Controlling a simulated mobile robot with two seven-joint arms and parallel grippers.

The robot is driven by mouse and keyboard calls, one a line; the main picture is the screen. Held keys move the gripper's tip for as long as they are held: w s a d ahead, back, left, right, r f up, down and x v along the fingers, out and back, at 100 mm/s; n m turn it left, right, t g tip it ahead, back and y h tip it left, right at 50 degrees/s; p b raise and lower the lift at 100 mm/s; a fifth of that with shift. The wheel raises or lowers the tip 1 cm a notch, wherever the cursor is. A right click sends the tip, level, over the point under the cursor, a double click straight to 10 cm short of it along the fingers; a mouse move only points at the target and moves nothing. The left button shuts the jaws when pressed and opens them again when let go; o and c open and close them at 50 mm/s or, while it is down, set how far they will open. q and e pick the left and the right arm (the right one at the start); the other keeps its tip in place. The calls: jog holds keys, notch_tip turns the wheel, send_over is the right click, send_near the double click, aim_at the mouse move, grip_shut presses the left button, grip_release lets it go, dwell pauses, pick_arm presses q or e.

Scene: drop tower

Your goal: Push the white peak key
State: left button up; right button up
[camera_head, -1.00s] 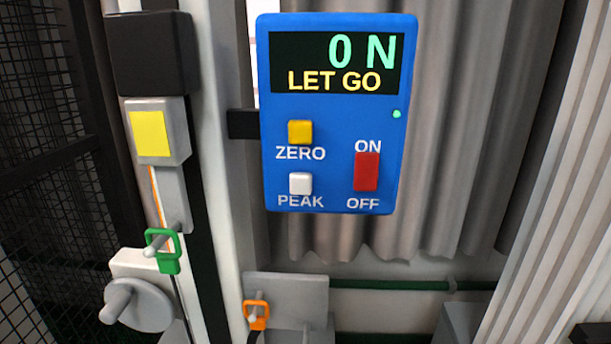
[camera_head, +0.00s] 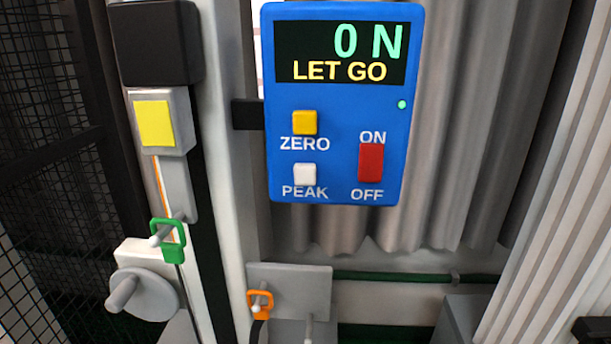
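The white peak key (camera_head: 305,174) is a small square button at the lower left of a blue control box (camera_head: 338,150), just above the printed word PEAK. The box's dark display (camera_head: 340,52) reads "0 N" in green and "LET GO" in yellow. A yellow zero key (camera_head: 304,122) sits above the white key, and a red on/off rocker (camera_head: 371,163) is to its right. A small green light (camera_head: 402,104) glows at the right. Nothing covers the white key. Neither of my grippers is in view.
Left of the box is a pale upright post with a black block (camera_head: 155,45), a grey block with a yellow face (camera_head: 154,123), a green clip (camera_head: 168,240) and a grey hand wheel (camera_head: 143,294). An orange clip (camera_head: 260,303) hangs below by a grey plate. Dark mesh fills the left edge.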

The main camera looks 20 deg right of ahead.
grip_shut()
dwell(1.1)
